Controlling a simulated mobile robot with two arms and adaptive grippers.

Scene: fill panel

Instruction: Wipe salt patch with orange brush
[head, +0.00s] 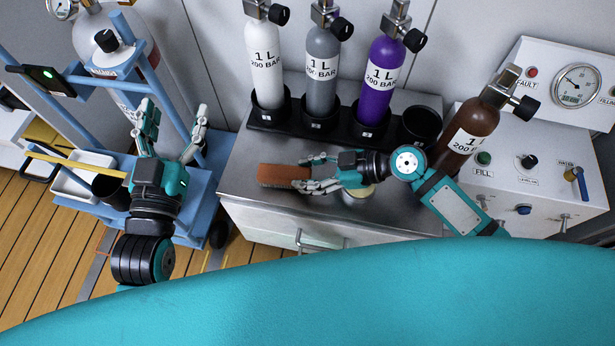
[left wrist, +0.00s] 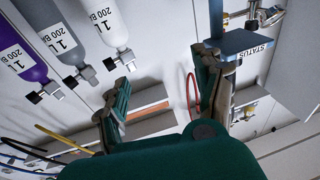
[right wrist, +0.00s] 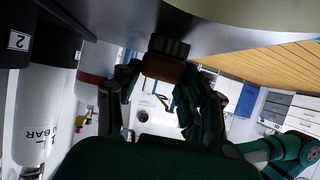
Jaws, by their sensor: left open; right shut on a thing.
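The orange brush (head: 284,174) is a block at the left part of the grey bench top (head: 240,180). My right gripper (head: 309,172) is shut on its right end. In the right wrist view the brush (right wrist: 164,68) sits between the fingers, with dark bristles (right wrist: 169,46) on one side. Whether the bristles touch the bench is hard to tell. I cannot make out a salt patch; a pale round thing (head: 361,191) is partly hidden under my right gripper. My left gripper (head: 173,118) is open and empty over the blue cart, left of the bench.
White (head: 264,60), grey (head: 322,65) and purple (head: 384,75) cylinders stand in a black rack behind the brush, beside an empty holder (head: 420,127). A brown cylinder (head: 470,130) leans at the fill panel (head: 535,165). The blue cart (head: 195,190) holds a large cylinder.

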